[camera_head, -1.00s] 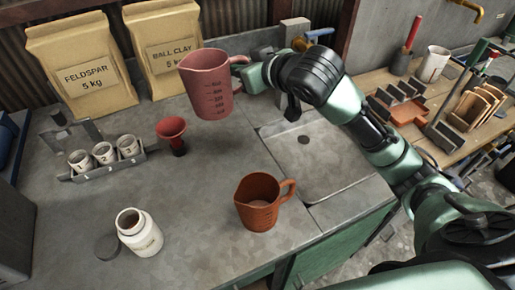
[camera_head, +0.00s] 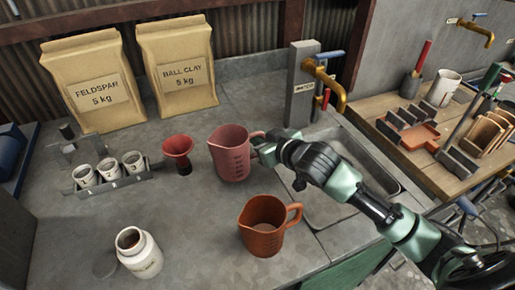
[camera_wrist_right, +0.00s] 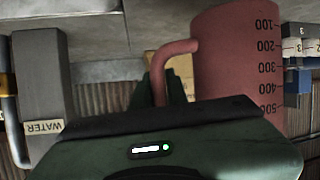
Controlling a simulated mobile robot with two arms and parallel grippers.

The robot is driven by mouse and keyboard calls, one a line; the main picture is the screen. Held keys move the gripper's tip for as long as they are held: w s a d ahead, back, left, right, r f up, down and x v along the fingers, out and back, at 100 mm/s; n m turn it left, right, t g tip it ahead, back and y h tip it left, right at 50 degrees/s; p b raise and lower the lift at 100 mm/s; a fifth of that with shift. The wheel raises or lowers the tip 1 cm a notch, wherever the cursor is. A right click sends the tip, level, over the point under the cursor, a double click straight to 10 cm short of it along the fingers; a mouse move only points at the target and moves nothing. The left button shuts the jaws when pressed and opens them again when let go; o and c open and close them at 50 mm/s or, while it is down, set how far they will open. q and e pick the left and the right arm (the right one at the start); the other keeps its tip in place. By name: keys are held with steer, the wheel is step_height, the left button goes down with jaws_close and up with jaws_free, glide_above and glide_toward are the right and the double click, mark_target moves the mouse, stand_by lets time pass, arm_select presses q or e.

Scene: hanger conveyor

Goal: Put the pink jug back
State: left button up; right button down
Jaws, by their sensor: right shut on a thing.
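The pink jug (camera_head: 231,155) is upright over the middle of the grey counter, just right of the red funnel. I cannot tell whether its base touches the counter. My right gripper (camera_head: 262,150) is at the jug's handle, on its right side, and is shut on it. In the right wrist view the pink jug (camera_wrist_right: 236,55) appears upside down with its black scale marks, and its handle runs into the fingers of the gripper (camera_wrist_right: 157,85). My left gripper is not in view.
An orange jug (camera_head: 263,232) stands in front. The red funnel (camera_head: 178,148) is close on the left, with a rack of small white pots (camera_head: 108,172) beyond. A white jar (camera_head: 140,256) stands front left. Behind are two sacks (camera_head: 178,70) and a water tap (camera_head: 328,80) over the sink.

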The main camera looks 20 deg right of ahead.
steer(key=shift+f, duration=2)
steer(key=shift+f, duration=0.2)
steer(key=c, duration=1.4)
jaws_free()
steer(key=shift+r, duration=0.15)
steer(key=shift+s+r, duration=0.1)
steer(key=shift+s, duration=0.1)
steer(key=v, duration=1.1)
steer(key=shift+s+d+b, duration=0.15)
steer(key=shift+s+b, duration=0.15)
steer(key=shift+b, duration=0.15)
steer(key=shift+r, duration=0.1)
